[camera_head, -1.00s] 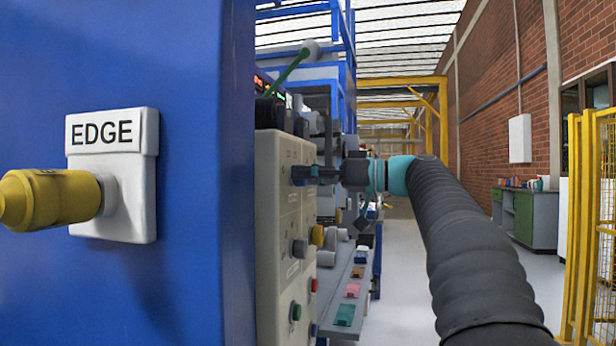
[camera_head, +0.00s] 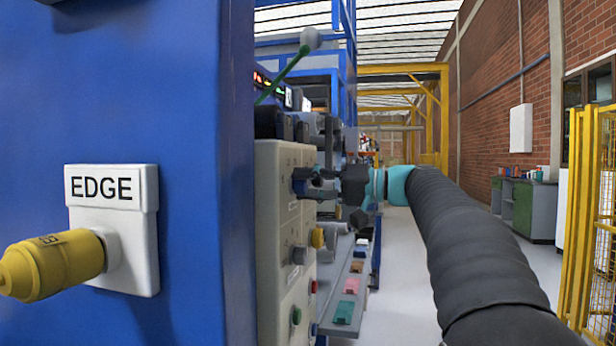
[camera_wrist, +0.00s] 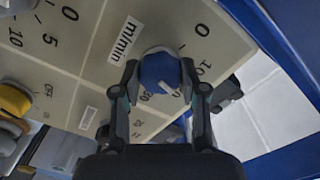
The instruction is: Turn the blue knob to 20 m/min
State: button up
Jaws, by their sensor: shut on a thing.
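The blue knob (camera_wrist: 156,70) sits on a cream panel in the wrist view, under the printed "m/min" label. My gripper (camera_wrist: 160,76) is shut on it, with one dark finger on each side. A white pointer mark on the knob faces the lower right. In the head view my gripper (camera_head: 322,184) meets the panel from the right, and the knob (camera_head: 299,182) is partly hidden.
The cream panel (camera_head: 273,250) carries several other knobs and buttons, including a yellow knob (camera_head: 317,238). A blue cabinet with an EDGE plate (camera_head: 112,190) and yellow knob fills the left. A yellow fence (camera_head: 590,210) stands right. The aisle floor (camera_head: 405,290) looks clear.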

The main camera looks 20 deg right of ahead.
jog(key=shift+m+p, duration=0.45)
jog(key=shift+m, duration=0.35)
jog(key=o, duration=1.1)
jog(key=shift+o, duration=0.2)
jog(key=shift+d, duration=0.1)
jog(key=v, duration=1.2)
